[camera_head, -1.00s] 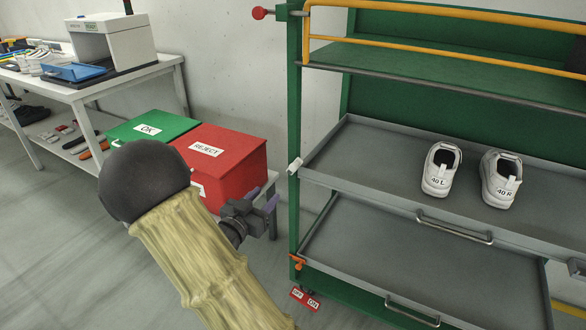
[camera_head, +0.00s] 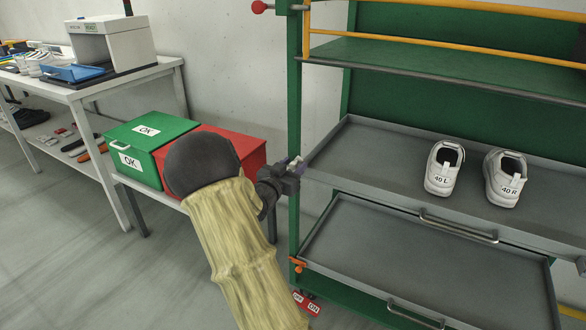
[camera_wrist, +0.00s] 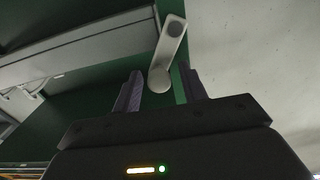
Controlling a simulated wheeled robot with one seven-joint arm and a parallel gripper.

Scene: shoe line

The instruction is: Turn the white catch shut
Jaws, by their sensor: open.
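The white catch (camera_wrist: 168,50) is a short, rounded lever on the green rack post beside the grey upper tray (camera_head: 385,150). In the wrist view it runs up and slightly right, with one rounded end between my gripper's fingers. My gripper (camera_wrist: 161,72) is open, with one dark finger on each side of that end; gaps show, and it does not clearly hold the catch. In the head view my gripper (camera_head: 297,166) is at the post by the tray's left front corner and hides most or all of the catch.
White shoes (camera_head: 443,168) stand on the upper tray. A lower grey tray (camera_head: 420,255) with a handle is below. An orange catch (camera_head: 298,264) and red tags (camera_head: 306,302) are low on the post. Green (camera_head: 140,150) and red (camera_head: 240,148) boxes stand on the left.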

